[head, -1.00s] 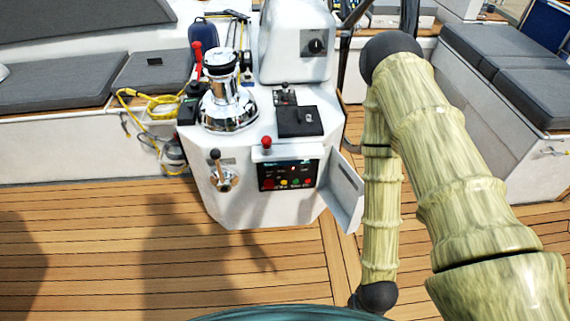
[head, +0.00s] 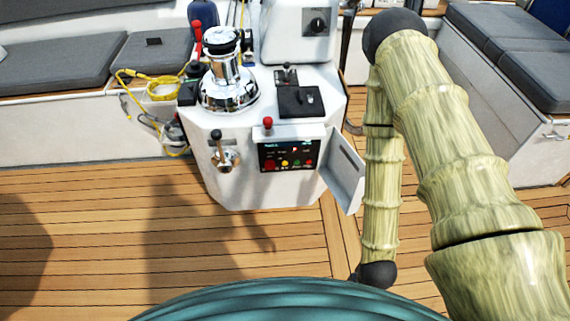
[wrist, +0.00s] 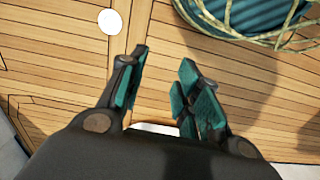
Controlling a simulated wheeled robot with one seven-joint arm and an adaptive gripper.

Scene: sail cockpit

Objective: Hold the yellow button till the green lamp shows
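The control panel (head: 289,156) is a dark recessed face on the front of the white console. A small yellow button (head: 285,163) sits low in it, between red spots and a small green spot (head: 296,163). Whether any green lamp is lit is too small to tell. My gripper is out of the head view; only my arm links show, right of the console. In the wrist view my gripper (wrist: 163,68) is open and empty, its teal-padded fingers apart above the deck. The panel is not in the wrist view.
A white door (head: 344,172) hangs open at the panel's right. A red-knobbed lever (head: 267,124) stands above the panel, a dark-knobbed lever (head: 219,146) to its left. A chrome winch (head: 226,80) tops the console. The wooden deck (head: 140,225) in front is clear.

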